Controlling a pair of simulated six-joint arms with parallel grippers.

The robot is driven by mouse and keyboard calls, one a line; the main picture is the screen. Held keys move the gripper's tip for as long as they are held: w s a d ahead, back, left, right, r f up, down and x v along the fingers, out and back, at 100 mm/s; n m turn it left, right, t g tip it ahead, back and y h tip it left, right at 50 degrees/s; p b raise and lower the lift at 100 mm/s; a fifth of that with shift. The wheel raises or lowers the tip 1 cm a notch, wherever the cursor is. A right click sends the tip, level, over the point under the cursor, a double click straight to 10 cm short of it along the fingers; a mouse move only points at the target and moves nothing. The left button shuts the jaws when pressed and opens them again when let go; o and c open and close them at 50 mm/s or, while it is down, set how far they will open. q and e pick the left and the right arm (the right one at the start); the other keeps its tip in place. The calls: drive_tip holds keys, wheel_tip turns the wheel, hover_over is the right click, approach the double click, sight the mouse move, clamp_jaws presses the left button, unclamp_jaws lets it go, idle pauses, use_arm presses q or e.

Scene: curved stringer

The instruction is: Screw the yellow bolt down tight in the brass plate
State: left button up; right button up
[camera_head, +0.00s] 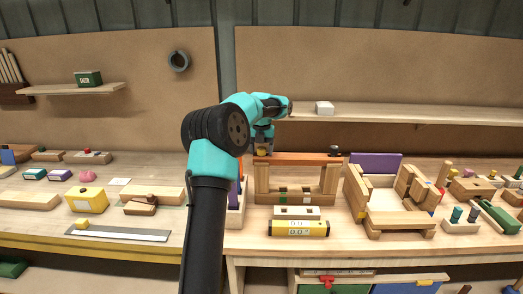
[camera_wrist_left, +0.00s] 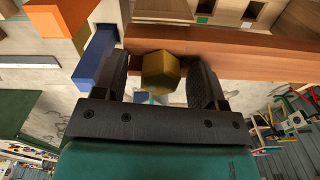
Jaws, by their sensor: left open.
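The yellow bolt (camera_wrist_left: 160,72) shows its hexagonal, brassy head between the two fingers of my left gripper (camera_wrist_left: 165,82) in the left wrist view. The fingers are apart, one on each side of the head, with a visible gap to each. In the head view my left gripper (camera_head: 263,146) points down at the left end of a reddish-brown beam, and the yellow bolt (camera_head: 262,152) shows small between its fingers. I cannot make out the brass plate, nor how deep the bolt's shank sits. My right gripper is not in view.
The reddish-brown beam (camera_head: 300,159) spans a wooden frame, with a dark knob (camera_head: 335,151) near its right end. A yellow level (camera_head: 298,229) lies in front. A wooden cradle (camera_head: 400,234) stands to the right. A blue block (camera_wrist_left: 96,58) is close beside the left finger.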

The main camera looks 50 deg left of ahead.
use_arm(q)
drive_tip(key=n, duration=0.5)
drive_tip(key=shift+n, duration=0.4)
drive_tip(key=n, duration=0.5)
drive_tip(key=shift+d+n, duration=0.1)
drive_tip(key=shift+n, duration=0.2)
drive_tip(key=shift+r, duration=0.15)
drive_tip(key=shift+c, duration=0.2)
drive_tip(key=c, duration=0.9)
